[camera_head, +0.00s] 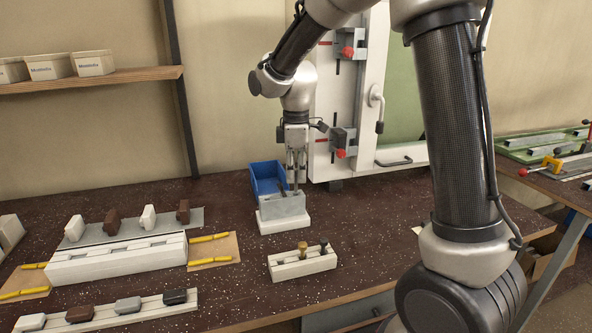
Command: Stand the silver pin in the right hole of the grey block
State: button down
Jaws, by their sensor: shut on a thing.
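The grey block (283,208) sits on a white base on the brown bench, just in front of a blue bin. My gripper (295,172) points straight down above the right part of the block. It is shut on a thin upright pin, the silver pin (296,187), whose lower end is at or close to the block's top. I cannot tell whether the tip is inside the right hole. The fingers and the small scale hide the hole itself. A small dark piece shows at the block's top left of the pin.
The blue bin (262,178) stands close behind the block. A white rack (318,264) with a brass and a dark knobbed pin stands in front. White holders (120,260) with brown, grey and white pieces fill the left. The bench is clear right of the block.

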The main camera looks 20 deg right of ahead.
aim_at(296, 192)
jog(key=shift+f, duration=2.05)
jog(key=c, duration=1.4)
grip_release()
jog(key=shift+o, duration=0.2)
jog(key=shift+r, duration=4)
